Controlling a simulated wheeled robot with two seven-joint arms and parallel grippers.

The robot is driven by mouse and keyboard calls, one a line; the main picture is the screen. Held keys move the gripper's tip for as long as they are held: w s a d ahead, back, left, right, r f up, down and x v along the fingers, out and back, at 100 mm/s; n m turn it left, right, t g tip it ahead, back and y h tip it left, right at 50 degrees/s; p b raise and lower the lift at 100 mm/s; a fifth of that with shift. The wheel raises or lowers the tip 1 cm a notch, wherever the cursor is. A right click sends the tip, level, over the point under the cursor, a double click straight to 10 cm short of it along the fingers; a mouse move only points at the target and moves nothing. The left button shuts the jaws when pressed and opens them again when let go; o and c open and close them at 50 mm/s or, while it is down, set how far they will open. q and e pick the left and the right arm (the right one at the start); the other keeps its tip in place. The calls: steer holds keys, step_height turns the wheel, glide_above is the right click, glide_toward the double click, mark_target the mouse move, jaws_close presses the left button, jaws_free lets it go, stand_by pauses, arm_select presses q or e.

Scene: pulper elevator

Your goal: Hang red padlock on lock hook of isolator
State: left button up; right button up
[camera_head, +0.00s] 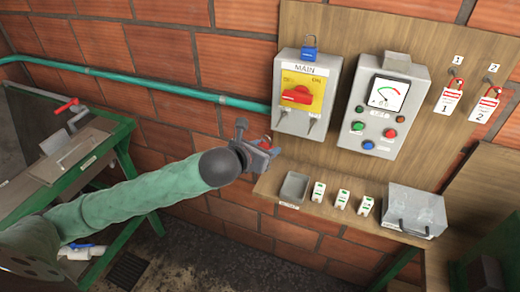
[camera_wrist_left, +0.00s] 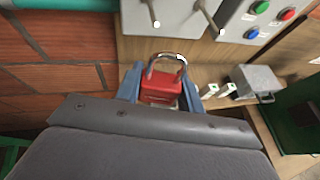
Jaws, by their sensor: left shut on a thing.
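My left gripper (camera_head: 262,147) is shut on the red padlock (camera_wrist_left: 160,94), which sits between its two blue-grey fingers with its metal shackle upward. In the head view the padlock is mostly hidden by the gripper. The isolator (camera_head: 321,73) is a grey box marked MAIN, with a yellow plate and a red handle (camera_head: 297,95). Two metal hooks stick out low on its front; they show in the left wrist view as a left hook (camera_wrist_left: 154,12) and a right hook (camera_wrist_left: 208,16). The gripper is below and left of them, and the padlock is apart from both. My right gripper is not in view.
A blue padlock (camera_head: 309,53) is on top of the isolator. A control box (camera_head: 415,110) with a gauge and buttons is to its right. Tagged padlocks hang further right. The shelf below holds a small tray (camera_head: 294,187), several small white items and a grey box (camera_head: 416,211).

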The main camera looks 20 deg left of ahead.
arm_select(q)
steer(key=shift+w+d, duration=0.2)
steer(key=shift+w, duration=0.45)
steer(key=shift+w+a, duration=0.1)
steer(key=shift+w, duration=0.55)
steer(key=w+f, duration=0.1)
steer(key=w, duration=0.5)
steer(key=shift+f, duration=0.25)
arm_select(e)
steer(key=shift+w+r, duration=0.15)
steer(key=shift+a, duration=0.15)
